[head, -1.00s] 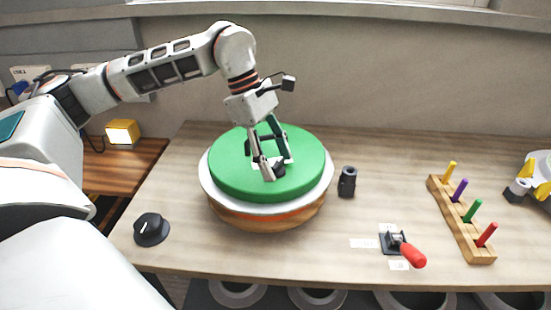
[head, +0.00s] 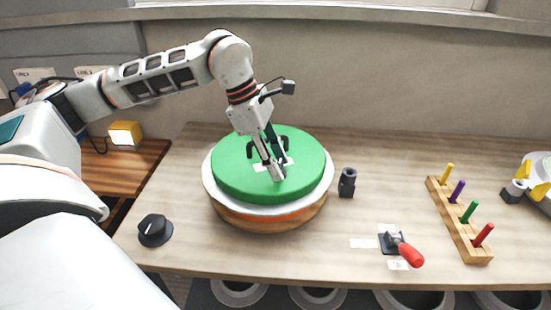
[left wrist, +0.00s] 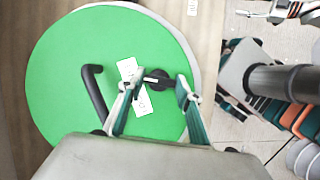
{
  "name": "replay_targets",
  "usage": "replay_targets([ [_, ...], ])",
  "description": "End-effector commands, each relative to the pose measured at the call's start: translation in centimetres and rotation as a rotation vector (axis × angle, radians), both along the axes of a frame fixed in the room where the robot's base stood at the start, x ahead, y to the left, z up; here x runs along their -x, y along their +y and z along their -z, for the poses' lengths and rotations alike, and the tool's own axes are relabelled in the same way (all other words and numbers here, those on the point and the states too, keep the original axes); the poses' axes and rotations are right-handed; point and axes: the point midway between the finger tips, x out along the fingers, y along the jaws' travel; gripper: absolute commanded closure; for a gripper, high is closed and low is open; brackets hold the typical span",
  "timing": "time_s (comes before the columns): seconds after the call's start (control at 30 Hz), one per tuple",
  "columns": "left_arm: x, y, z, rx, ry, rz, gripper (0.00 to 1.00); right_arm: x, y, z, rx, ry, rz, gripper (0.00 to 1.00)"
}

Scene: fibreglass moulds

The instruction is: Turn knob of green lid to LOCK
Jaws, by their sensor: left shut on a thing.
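The green lid (head: 230,180) lies flat on a round white-rimmed wooden mould. It also shows in the left wrist view (left wrist: 70,60). My left gripper (head: 278,166) is low over the lid's middle. In the left wrist view its two fingers (left wrist: 155,98) stand on either side of the dark knob (left wrist: 157,80) and are shut on it. In the head view the fingers mostly hide the knob. Black handles (left wrist: 95,93) rise from the lid beside it. White labels (left wrist: 130,70) lie by the knob; their lettering is too small to read.
A black dial (head: 155,230) stands at the table's front left. A dark cylinder (head: 347,182) and a red-handled clamp (head: 402,247) are right of the mould. A wooden rack (head: 460,220) holds coloured pegs. A gripper-like part, perhaps my right one, shows at the wrist view's top right (left wrist: 285,10).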

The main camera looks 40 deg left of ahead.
Motion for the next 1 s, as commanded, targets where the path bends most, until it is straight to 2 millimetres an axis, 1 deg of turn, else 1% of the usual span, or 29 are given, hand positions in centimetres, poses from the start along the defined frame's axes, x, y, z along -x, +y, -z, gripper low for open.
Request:
replay_targets([
  [0.03,0.17,-0.03,-0.11,-0.001,0.001,-0.042,0.87,-0.08,0.09,-0.40,-0.003,-0.002,0.000,0.60],
  [0.13,0.22,-0.05,-0.08,-0.001,0.001,-0.137,0.87,-0.02,0.24,-0.59,-0.007,-0.002,-0.001,0.60],
  [0.47,0.29,-0.24,0.03,0.000,-0.001,-0.449,0.87,0.49,0.27,-0.19,-0.010,0.013,0.000,0.60],
  [1.0,0.38,-0.57,-0.06,0.000,-0.001,-0.954,0.87,0.17,0.30,-1.12,-0.017,0.002,0.003,0.60],
])
